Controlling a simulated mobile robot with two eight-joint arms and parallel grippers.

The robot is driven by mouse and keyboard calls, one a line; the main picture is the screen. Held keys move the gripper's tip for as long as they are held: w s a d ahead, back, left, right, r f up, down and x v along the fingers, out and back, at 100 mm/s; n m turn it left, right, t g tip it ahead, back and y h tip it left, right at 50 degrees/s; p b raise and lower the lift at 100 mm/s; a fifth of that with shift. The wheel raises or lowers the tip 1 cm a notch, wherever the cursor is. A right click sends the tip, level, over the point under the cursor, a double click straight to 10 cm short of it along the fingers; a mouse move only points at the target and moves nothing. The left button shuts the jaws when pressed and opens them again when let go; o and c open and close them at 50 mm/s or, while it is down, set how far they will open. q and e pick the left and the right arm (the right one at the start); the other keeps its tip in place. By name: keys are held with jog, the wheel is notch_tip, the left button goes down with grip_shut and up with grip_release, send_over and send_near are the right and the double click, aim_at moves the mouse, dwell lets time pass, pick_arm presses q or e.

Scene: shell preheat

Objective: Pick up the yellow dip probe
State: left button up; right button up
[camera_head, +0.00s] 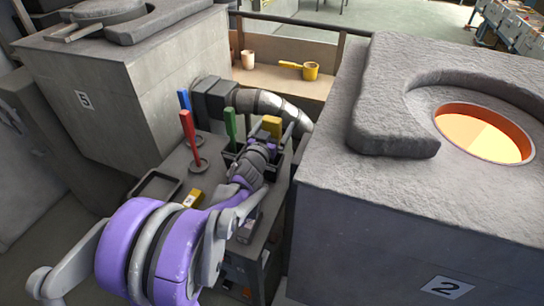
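Upright coloured probes stand on a dark workbench (165,163): a red one (188,128) in a round base, a blue one (184,99) behind it and a green one (231,123) to the right. A yellow piece (271,124), which looks like the yellow probe's handle, shows just beyond my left gripper (274,137). Its lower part is hidden by the gripper. My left arm reaches in from the lower left, and the gripper is over the dark tray at the bench's right side. Whether its fingers are shut on the yellow piece is unclear. My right gripper is out of view.
A grey furnace block marked 2 (390,240) with a glowing opening (483,133) stands close on the right. Block 5 (130,90) stands at left. A yellow ladle (310,71) lies on a ledge behind.

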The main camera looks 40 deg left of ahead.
pick_arm(q)
jog(key=c, duration=1.4)
jog(key=shift+r, duration=0.1)
